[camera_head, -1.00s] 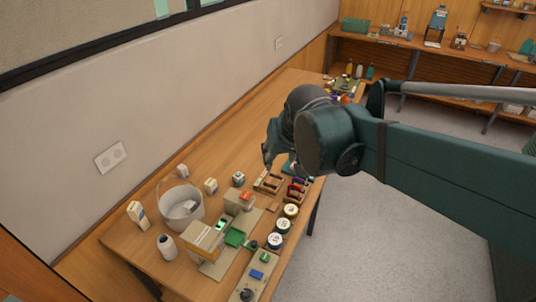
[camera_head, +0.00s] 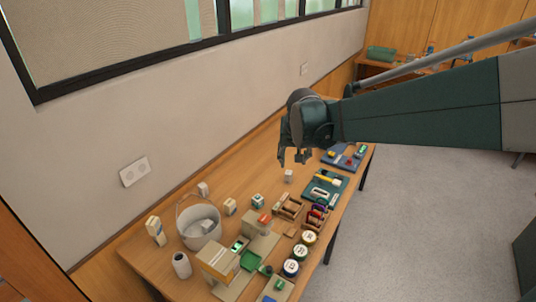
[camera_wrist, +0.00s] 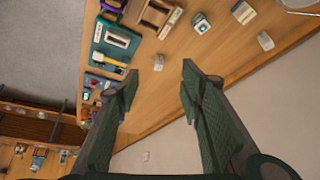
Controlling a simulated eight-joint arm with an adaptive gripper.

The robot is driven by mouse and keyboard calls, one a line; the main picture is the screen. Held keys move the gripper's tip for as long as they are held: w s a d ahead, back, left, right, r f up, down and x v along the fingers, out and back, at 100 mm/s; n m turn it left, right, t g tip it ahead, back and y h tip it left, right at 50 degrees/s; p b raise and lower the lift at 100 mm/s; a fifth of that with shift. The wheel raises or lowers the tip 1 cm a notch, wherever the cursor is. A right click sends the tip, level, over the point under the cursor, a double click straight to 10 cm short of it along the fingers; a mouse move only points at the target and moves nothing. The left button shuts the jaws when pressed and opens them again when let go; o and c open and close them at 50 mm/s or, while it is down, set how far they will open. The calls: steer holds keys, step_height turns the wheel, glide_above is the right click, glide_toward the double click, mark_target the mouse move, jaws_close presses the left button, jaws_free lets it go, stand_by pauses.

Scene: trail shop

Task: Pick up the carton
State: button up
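A cream-and-white carton (camera_head: 155,230) stands upright at the left end of the wooden table, beside a white bucket, in the head view. I cannot make out the carton in the wrist view. My gripper (camera_head: 294,159) is above the table, well to the right of the carton and farther back. Its fingers are spread apart and empty; they also show in the wrist view (camera_wrist: 160,76). A small white block (camera_wrist: 158,62) appears between the fingertips in the wrist view, on the table below.
The bucket (camera_head: 198,225) with a raised handle stands right of the carton, and a white jar (camera_head: 181,265) in front. Cardboard boxes (camera_head: 217,262), round tins (camera_head: 300,252) and wooden racks (camera_head: 288,207) crowd the table's right side. A wall runs behind.

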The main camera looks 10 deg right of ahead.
steer(key=w+d+f+m, duration=0.1)
steer(key=w+d+f, duration=0.2)
steer(key=w+f, duration=0.65)
steer(key=m+g+h, duration=0.1)
steer(key=m, duration=0.1)
glide_toward(289, 172)
steer(key=f, duration=0.1)
steer(key=shift+w+d+f, duration=0.35)
steer(key=shift+w+f, duration=0.35)
steer(key=shift+f, duration=0.05)
steer(key=shift+b+x, duration=0.3)
steer(key=shift+x, duration=0.45)
steer(key=shift+w+d+f, duration=0.1)
steer(key=shift+w+f, duration=0.1)
steer(key=shift+f, duration=0.3)
steer(key=shift+s+x, duration=0.2)
steer(key=shift+x, duration=2.45)
steer(key=shift+c, duration=0.6)
